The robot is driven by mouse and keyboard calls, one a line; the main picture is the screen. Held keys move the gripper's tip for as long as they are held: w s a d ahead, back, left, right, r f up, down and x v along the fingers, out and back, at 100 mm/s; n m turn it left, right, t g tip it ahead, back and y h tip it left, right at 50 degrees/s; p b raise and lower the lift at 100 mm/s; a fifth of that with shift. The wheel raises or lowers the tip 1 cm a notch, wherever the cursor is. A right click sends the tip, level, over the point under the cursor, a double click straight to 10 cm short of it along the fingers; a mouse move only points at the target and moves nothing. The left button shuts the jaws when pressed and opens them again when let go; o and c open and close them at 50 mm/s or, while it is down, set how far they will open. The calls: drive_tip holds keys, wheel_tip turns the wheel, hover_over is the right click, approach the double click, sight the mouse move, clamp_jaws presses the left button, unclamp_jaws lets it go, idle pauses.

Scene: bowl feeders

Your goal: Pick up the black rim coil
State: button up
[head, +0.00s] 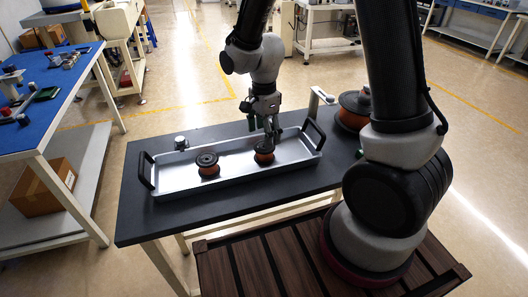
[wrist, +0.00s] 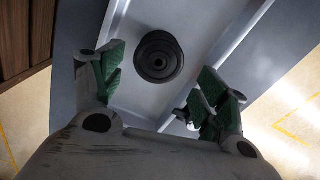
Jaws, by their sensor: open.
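Two copper-orange coils with black rims stand upright in the metal tray (head: 232,168). The left coil (head: 208,166) stands apart from my gripper. The right coil (head: 264,155) is under my gripper (head: 262,132), which partly covers it in the head view. In the wrist view one coil (wrist: 158,57) is seen from above, its round black rim and dark centre hole filling most of the gap. My gripper (wrist: 164,70) is open and empty there, with green-padded fingers on both sides of the coil and no clear contact.
The tray has raised walls and black handles (head: 146,171) at both ends, on a dark table (head: 140,215). A small silver part (head: 181,142) sits behind the tray. A blue-topped workbench (head: 50,100) is at left.

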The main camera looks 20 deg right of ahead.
sight(264, 150)
wheel_tip(264, 150, down, 7)
drive_tip(key=shift+s+f, duration=0.1)
idle(0.3)
drive_tip(key=c, duration=0.9)
